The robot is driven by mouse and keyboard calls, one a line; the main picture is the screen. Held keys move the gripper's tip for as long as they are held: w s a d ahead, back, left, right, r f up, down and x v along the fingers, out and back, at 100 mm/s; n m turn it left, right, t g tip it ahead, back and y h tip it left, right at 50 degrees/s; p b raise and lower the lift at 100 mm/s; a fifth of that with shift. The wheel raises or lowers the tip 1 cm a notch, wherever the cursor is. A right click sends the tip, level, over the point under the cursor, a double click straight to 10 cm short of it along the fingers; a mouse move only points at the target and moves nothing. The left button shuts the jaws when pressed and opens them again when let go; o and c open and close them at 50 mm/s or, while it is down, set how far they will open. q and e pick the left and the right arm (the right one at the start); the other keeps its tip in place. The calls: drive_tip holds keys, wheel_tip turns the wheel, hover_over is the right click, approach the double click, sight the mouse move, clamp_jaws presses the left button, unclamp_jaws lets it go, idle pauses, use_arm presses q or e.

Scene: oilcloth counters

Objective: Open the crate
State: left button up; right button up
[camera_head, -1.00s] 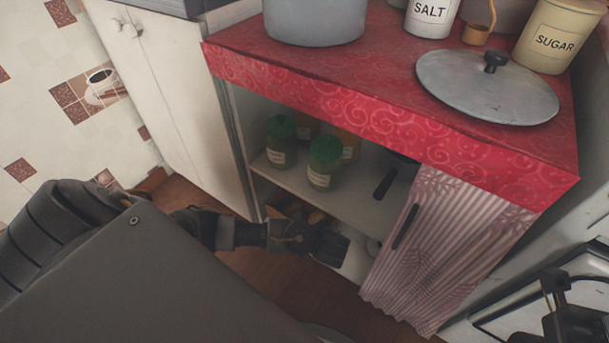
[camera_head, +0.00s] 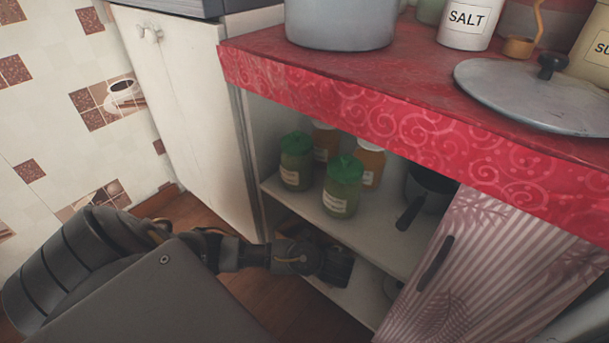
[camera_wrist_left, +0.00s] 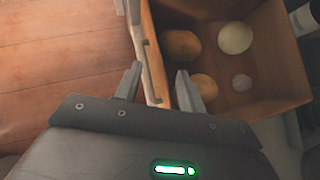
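The crate (camera_wrist_left: 275,105) is an open-topped wooden box, seen in the left wrist view at the upper right. Potatoes (camera_wrist_left: 182,44), a pale round onion-like vegetable (camera_wrist_left: 235,38) and a smaller round item lie in it. My left gripper (camera_wrist_left: 160,84) is open, with one finger on each side of the crate's near wall. I cannot tell whether the fingers touch the wall. In the head view my left gripper (camera_head: 338,268) is at the lower shelf of the cabinet, and my arm and the upper shelf hide most of the crate. My right gripper is out of view.
Green-lidded jars (camera_head: 342,188) and a dark-handled pan (camera_head: 428,195) stand on the shelf (camera_head: 385,232) above. A white cupboard door (camera_head: 190,110) is at left. Wooden floor (camera_wrist_left: 60,65) lies free beside the crate.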

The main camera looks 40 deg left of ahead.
use_arm(q)
drive_tip(key=shift+b+x, duration=0.65)
drive_tip(key=shift+x, duration=0.9)
clamp_jaws()
